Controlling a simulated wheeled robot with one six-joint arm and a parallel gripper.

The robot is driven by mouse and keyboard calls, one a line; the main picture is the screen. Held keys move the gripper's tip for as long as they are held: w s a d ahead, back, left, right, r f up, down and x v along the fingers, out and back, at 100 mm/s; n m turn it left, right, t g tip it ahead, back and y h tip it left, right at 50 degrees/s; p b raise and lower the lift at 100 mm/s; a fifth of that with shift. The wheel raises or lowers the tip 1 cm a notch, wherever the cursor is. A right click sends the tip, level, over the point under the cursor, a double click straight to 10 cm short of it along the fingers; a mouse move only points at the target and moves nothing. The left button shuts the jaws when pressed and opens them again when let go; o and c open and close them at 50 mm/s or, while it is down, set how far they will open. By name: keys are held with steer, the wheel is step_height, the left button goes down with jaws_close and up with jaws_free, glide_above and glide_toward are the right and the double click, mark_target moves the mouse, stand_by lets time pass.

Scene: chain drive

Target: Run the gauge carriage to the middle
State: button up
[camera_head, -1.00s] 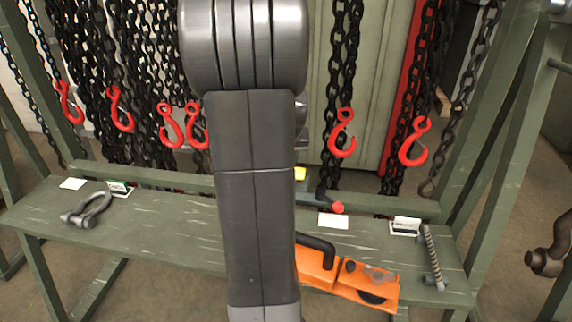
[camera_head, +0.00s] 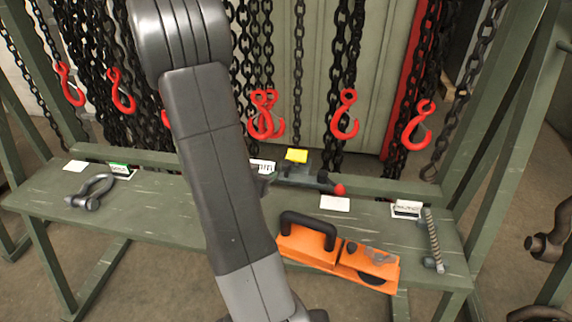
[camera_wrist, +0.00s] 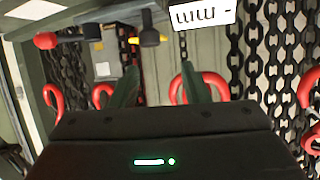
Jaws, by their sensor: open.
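A yellow block (camera_head: 296,155) stands on a dark bar-like fixture at the back of the bench; it may be the gauge carriage. A red knob (camera_head: 338,189) is at the fixture's right end. The wrist view looks turned over: the red knob (camera_wrist: 46,40) is upper left and a dark part with yellow on it (camera_wrist: 150,38) is top centre. A white card with black marks (camera_head: 262,167) is left of the block; the card (camera_wrist: 205,13) also shows in the wrist view. My gripper (camera_wrist: 159,75) is open, its fingers apart with nothing seen between them. My arm hides it in the head view.
Chains with red hooks (camera_head: 345,115) hang behind the bench (camera_head: 150,215). An orange tool with a black handle (camera_head: 340,258) lies at the front right. A shackle (camera_head: 90,192) lies at left, a threaded rod piece (camera_head: 432,240) at right. Bare bench lies between shackle and arm.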

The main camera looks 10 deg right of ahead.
mark_target(283, 165)
steer(key=shift+h, duration=0.4)
steer(key=x, duration=0.8)
steer(key=d+x, duration=0.1)
steer(key=x, duration=0.4)
steer(key=shift+s+f, duration=0.25)
steer(key=shift+s, duration=0.05)
jaws_close()
steer(key=shift+a, duration=0.15)
